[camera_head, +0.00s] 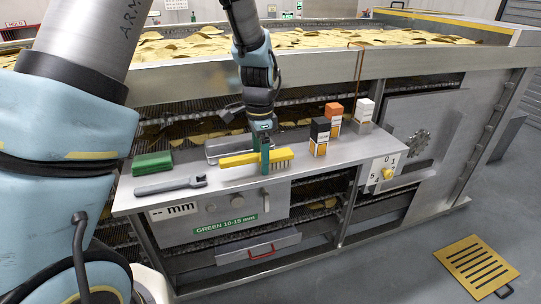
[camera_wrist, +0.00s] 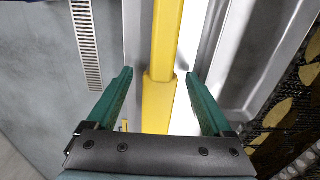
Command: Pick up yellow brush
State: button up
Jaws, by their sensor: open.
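The yellow brush (camera_head: 243,158) lies on the metal shelf, with its handle to the left and pale bristles to the right. My gripper (camera_head: 265,160) points down over the brush near its middle. In the wrist view the brush's yellow handle (camera_wrist: 161,95) runs between the two green fingers of my gripper (camera_wrist: 160,85), with a gap on each side. The fingers are open and hold nothing. Whether the fingertips reach down beside the handle or stay just above it is hard to tell.
On the metal shelf (camera_head: 225,188) are a green block (camera_head: 152,163), a grey wrench-like tool (camera_head: 170,185) and a grey tray (camera_head: 222,147) behind the brush. A yellow grate (camera_head: 476,266) lies on the floor.

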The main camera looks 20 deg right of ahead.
jog(key=shift+f, duration=0.5)
grip_shut()
dwell(0.3)
